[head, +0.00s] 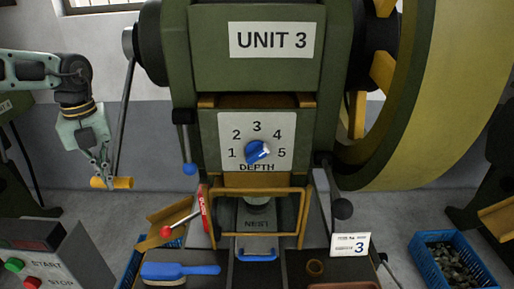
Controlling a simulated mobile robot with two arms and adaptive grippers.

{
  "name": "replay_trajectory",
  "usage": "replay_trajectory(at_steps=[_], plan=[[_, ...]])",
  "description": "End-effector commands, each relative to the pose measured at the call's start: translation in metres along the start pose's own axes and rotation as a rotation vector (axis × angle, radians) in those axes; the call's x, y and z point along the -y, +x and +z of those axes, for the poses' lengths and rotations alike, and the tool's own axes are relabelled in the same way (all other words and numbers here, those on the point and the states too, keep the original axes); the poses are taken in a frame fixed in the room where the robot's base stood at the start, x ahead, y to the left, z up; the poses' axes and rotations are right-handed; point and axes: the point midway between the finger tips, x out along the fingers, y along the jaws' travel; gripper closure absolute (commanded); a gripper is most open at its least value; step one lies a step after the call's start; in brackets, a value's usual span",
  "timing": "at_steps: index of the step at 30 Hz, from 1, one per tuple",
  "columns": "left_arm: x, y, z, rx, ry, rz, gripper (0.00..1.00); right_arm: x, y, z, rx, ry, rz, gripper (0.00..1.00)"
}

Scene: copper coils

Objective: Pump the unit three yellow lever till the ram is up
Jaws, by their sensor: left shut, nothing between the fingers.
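The green press marked UNIT 3 (272,41) fills the middle of the head view. On its left side a long grey lever rod hangs from a pivot, slightly tilted, with a yellow grip (123,183) at its lower end. My left gripper (106,174) is shut and empty, pointing down right at the yellow grip; I cannot tell whether they touch. The ram (257,202) shows only in part, below the depth dial (257,150) and above the NEST block, behind a yellow guard frame (303,218). My right gripper is not in view.
A blue-tipped lever (190,168), a red-knobbed handle (167,231) and a black-knobbed lever (342,209) surround the press. A blue brush (181,271) lies on the bench. A START/STOP box (45,257) stands front left, a blue crate (452,263) right.

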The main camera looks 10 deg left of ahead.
Motion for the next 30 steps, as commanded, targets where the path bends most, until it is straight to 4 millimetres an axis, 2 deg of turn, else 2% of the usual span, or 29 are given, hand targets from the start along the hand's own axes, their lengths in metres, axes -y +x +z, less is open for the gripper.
replay_trajectory(at_steps=[1,4,15,22,30], plan=[[-0.002,0.005,-0.004,-0.015,-0.001,0.007,1.00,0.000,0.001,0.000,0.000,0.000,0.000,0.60],[-0.003,0.001,-0.006,-0.014,-0.001,0.007,1.00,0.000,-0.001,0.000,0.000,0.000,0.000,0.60],[-0.017,-0.042,-0.027,-0.009,0.000,0.005,1.00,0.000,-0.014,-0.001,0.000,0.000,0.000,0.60],[-0.019,-0.053,-0.031,-0.008,0.000,0.004,1.00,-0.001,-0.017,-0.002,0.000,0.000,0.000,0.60],[-0.024,-0.090,-0.039,-0.003,0.000,0.002,1.00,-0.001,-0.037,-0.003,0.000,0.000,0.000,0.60]])
